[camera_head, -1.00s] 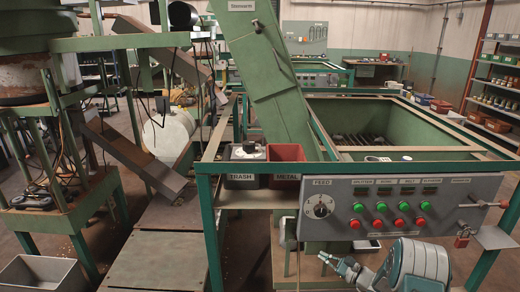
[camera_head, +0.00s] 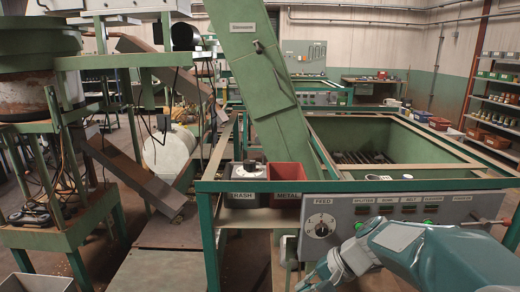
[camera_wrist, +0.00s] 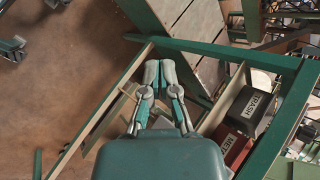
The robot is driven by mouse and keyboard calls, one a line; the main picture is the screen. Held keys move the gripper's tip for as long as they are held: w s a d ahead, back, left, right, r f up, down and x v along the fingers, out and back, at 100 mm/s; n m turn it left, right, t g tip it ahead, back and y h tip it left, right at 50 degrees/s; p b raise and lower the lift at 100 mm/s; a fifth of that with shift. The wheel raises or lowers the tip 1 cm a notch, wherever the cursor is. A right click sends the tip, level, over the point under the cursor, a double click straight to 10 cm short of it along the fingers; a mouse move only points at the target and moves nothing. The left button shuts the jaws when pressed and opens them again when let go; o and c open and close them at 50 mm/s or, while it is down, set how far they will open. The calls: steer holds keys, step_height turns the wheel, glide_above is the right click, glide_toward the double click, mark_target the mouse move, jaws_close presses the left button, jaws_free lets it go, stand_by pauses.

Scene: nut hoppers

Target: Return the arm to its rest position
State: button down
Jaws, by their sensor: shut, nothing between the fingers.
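My arm rises from the lower right in the head view, in front of the control panel (camera_head: 345,213). My gripper (camera_head: 318,277) is at the bottom of that view, left of the arm's wrist and below the FEED dial (camera_head: 321,229). In the wrist view my gripper (camera_wrist: 160,70) points away from the camera, its fingers together with nothing between them.
The green frame holds a black TRASH bin (camera_head: 240,198) and a red METAL bin (camera_head: 288,178); both also show in the wrist view. A green hopper (camera_head: 440,142) stands behind the panel. The wrist view shows bare brown floor (camera_wrist: 75,95) at left.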

steer(key=s+d+r+n+t+h, duration=0.2)
steer(key=s+d+n+h, duration=0.1)
steer(key=s, duration=0.5)
steer(key=s+d+r+n+t+h, duration=0.2)
steer(key=s+h, duration=0.3)
steer(key=s, duration=0.4)
steer(key=shift+d+r+n, duration=0.4)
steer(key=shift+d+n, duration=0.05)
steer(key=shift+n, duration=0.35)
